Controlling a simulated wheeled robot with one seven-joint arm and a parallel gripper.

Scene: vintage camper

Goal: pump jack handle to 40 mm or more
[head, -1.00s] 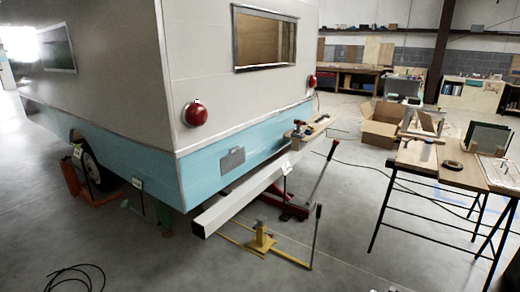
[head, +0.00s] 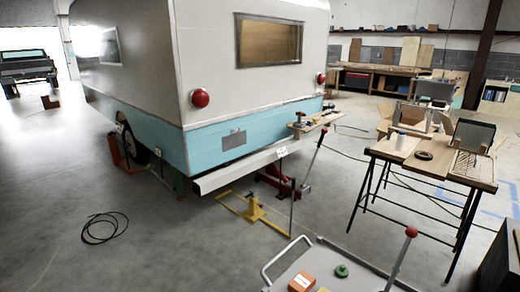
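A red floor jack (head: 277,181) sits low at the camper's near right corner. The camper (head: 235,140) stands behind the jacks. My gripper is not in view.
A grey cart (head: 315,262) with an orange box (head: 302,282) and a green round item (head: 341,271) is close in front. A work table (head: 440,165) stands at right. A black cable coil (head: 104,228) lies at left. The floor at left is mostly clear.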

